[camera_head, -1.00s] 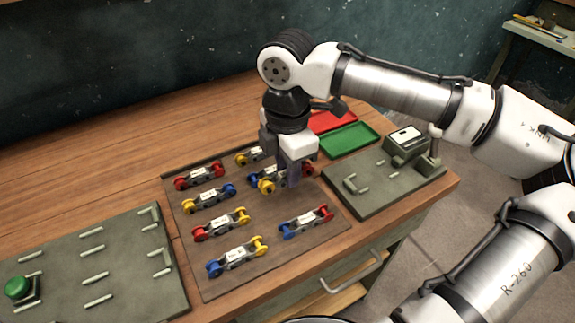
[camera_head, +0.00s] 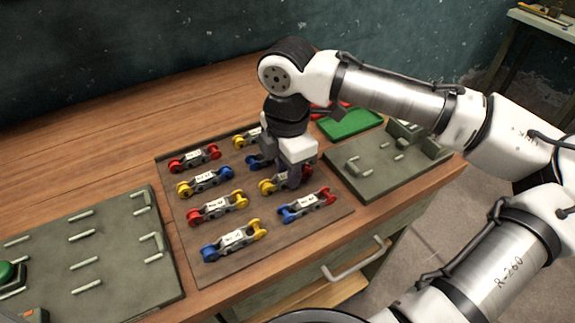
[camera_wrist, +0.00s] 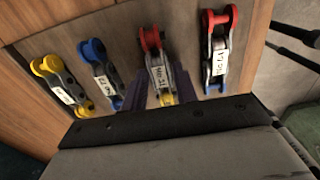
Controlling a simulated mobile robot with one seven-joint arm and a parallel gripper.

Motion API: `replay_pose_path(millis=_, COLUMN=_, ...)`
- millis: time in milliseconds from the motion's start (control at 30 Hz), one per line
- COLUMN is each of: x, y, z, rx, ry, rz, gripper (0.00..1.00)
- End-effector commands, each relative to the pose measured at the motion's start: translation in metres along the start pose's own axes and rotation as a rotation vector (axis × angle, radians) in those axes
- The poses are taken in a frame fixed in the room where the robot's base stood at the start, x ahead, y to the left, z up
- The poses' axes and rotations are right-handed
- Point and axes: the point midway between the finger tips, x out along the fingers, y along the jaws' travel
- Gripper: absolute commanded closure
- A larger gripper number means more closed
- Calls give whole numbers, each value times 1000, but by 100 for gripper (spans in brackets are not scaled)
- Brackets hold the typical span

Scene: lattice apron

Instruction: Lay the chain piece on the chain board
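My gripper (camera_head: 292,178) points down over a chain piece with one red and one yellow roller end (camera_head: 270,186), in the tray's right column. In the wrist view this piece (camera_wrist: 158,70) lies between my two purple fingers. The fingers stand apart, one on each side, with no clear grip on it; my gripper looks open. A grey-green board (camera_head: 112,262) with several pegs and brackets lies at the left. A second pegged board (camera_head: 365,178) lies at the right. I cannot tell which is the chain board.
The brown tray (camera_head: 335,228) holds several other chain pieces, including a blue-red one (camera_head: 307,205) and a blue-blue one (camera_wrist: 98,72) beside my fingers. A green button (camera_head: 8,272) sits on the left board. A green tray (camera_head: 350,123) lies behind. Bare wood (camera_head: 60,160) is free at back left.

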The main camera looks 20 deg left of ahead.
Motion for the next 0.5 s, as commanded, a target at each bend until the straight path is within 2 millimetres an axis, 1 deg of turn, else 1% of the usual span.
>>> replay_pose_path(millis=33, x=0, y=0, z=0, rx=0, ry=0, rz=0, gripper=64)
replay_pose_path(millis=100, x=0, y=0, z=0, rx=0, ry=0, rz=0, gripper=55)
replay_pose_path(millis=167, x=0, y=0, z=0, rx=0, ry=0, rz=0, gripper=48)
replay_pose_path(millis=400, x=0, y=0, z=0, rx=0, ry=0, rz=0, gripper=48)
replay_pose_path(millis=500, x=-4, y=0, z=0, rx=0, ry=0, rz=2, gripper=48)
